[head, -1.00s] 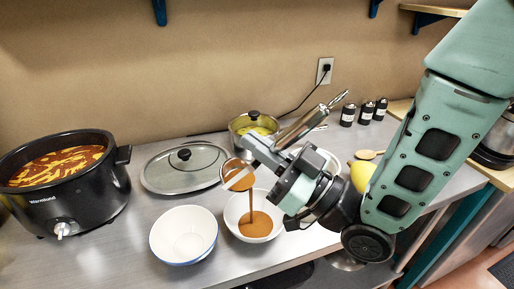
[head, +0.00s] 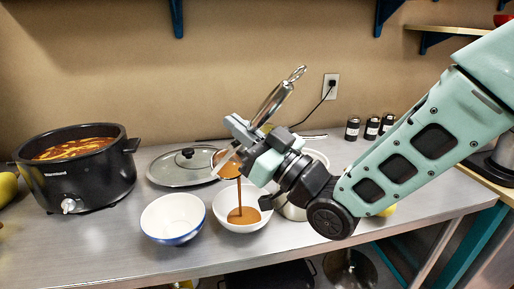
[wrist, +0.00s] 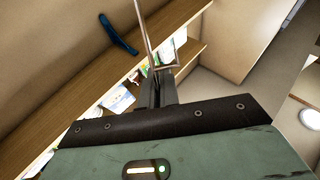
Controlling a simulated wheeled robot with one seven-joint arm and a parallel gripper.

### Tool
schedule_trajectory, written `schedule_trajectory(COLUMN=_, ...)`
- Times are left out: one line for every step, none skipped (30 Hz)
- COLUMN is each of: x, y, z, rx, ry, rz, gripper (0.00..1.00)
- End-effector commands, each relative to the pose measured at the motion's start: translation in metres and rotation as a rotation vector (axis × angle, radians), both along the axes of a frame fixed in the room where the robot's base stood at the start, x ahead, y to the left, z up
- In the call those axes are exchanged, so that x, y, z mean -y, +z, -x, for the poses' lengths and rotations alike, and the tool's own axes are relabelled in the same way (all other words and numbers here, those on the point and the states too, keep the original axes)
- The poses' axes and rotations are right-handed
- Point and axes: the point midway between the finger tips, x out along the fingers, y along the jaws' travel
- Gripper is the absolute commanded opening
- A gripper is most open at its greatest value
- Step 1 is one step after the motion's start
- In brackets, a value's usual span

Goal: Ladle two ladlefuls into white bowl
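My gripper (head: 238,132) is shut on the metal handle of the ladle (head: 277,103) and holds it above the counter. The handle also shows between my fingers in the wrist view (wrist: 149,38). The ladle's bowl is tipped, and a thin brown stream (head: 239,192) falls from it into the white bowl (head: 226,222). Brown soup (head: 244,215) covers part of that bowl's bottom. The black slow cooker (head: 92,186) at the left is open and holds orange-brown soup (head: 76,149).
A blue-rimmed bowl (head: 172,217), empty, stands just left of the white bowl. A glass lid (head: 172,168) lies behind the bowls. A pot (head: 293,211) is partly hidden behind my arm. Several dark jars (head: 371,128) stand at the back right.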

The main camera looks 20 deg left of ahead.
Motion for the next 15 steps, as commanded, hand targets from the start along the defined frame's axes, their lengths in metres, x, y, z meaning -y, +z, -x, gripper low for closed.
schedule_trajectory(x=0.000, y=-0.002, z=-0.001, rx=0.002, ry=0.000, rz=-0.006, gripper=0.00)
schedule_trajectory(x=0.000, y=-0.002, z=0.000, rx=0.003, ry=0.000, rz=-0.009, gripper=0.00)
schedule_trajectory(x=0.001, y=-0.003, z=0.000, rx=0.005, ry=0.000, rz=-0.015, gripper=0.00)
schedule_trajectory(x=0.002, y=-0.004, z=0.000, rx=0.007, ry=0.000, rz=-0.022, gripper=0.00)
schedule_trajectory(x=0.003, y=-0.005, z=0.001, rx=0.010, ry=0.000, rz=-0.028, gripper=0.00)
schedule_trajectory(x=0.004, y=-0.007, z=0.001, rx=0.013, ry=0.000, rz=-0.038, gripper=0.00)
schedule_trajectory(x=0.006, y=-0.008, z=0.002, rx=0.016, ry=0.000, rz=-0.046, gripper=0.00)
schedule_trajectory(x=0.007, y=-0.009, z=0.002, rx=0.018, ry=0.000, rz=-0.055, gripper=0.00)
schedule_trajectory(x=0.009, y=-0.011, z=0.003, rx=0.023, ry=0.001, rz=-0.066, gripper=0.00)
schedule_trajectory(x=0.010, y=-0.012, z=0.003, rx=0.026, ry=0.001, rz=-0.076, gripper=0.00)
schedule_trajectory(x=0.011, y=-0.013, z=0.004, rx=0.029, ry=0.001, rz=-0.084, gripper=0.00)
schedule_trajectory(x=0.013, y=-0.014, z=0.004, rx=0.033, ry=0.001, rz=-0.096, gripper=0.00)
schedule_trajectory(x=0.014, y=-0.015, z=0.005, rx=0.036, ry=0.001, rz=-0.105, gripper=0.00)
schedule_trajectory(x=0.016, y=-0.016, z=0.005, rx=0.039, ry=0.001, rz=-0.114, gripper=0.00)
schedule_trajectory(x=0.017, y=-0.017, z=0.006, rx=0.043, ry=0.001, rz=-0.126, gripper=0.00)
